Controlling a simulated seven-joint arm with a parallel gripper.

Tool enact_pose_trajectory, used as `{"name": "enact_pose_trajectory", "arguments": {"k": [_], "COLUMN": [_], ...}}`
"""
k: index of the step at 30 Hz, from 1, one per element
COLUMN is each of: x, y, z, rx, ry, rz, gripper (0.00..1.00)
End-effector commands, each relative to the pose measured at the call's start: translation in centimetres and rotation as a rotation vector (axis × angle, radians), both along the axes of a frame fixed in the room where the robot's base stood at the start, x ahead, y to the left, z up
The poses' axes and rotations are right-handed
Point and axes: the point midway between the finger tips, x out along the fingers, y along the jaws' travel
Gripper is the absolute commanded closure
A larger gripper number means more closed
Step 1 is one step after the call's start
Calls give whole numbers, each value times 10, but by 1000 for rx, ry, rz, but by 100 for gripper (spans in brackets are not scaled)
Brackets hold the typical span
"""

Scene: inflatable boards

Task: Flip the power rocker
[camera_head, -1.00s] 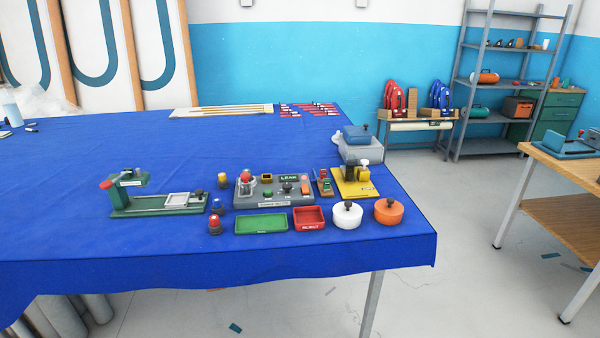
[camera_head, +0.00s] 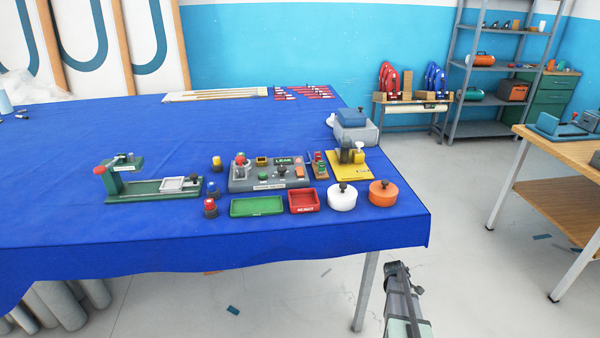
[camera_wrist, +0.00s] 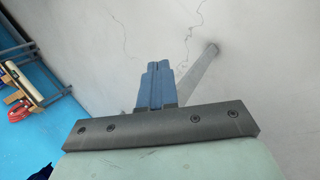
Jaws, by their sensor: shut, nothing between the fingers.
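A grey control box (camera_head: 268,178) stands on the blue-covered table in the head view. It carries a red button, a small yellow part, dark knobs and an orange switch-like part (camera_head: 299,173) at its right end. That part may be the power rocker, but it is too small to tell, and its position cannot be read. My gripper (camera_head: 394,266) is at the bottom right, in front of the table's right corner and apart from the box. In the wrist view its blue fingers (camera_wrist: 158,66) are together and empty, against the floor. The box is outside the wrist view.
A green tray (camera_head: 257,207), a red tray (camera_head: 304,201), a white round pot (camera_head: 342,197) and an orange one (camera_head: 383,194) line the box's front. A yellow-based device (camera_head: 348,167) stands right of it, a green fixture (camera_head: 150,188) left. The table's left front is bare.

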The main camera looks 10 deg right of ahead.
Motion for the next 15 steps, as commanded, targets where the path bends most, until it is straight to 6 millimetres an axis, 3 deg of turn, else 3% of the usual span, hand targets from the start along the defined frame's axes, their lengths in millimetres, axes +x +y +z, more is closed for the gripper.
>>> {"name": "enact_pose_trajectory", "arguments": {"k": [1, 6, 15], "x": [17, 57, 104], "y": [-23, -88, -199], "z": [14, 67, 171], "rx": [-41, -190, -470], "ry": [-19, -59, -76], "rz": [30, 143, 304], "gripper": [100, 100, 100]}}
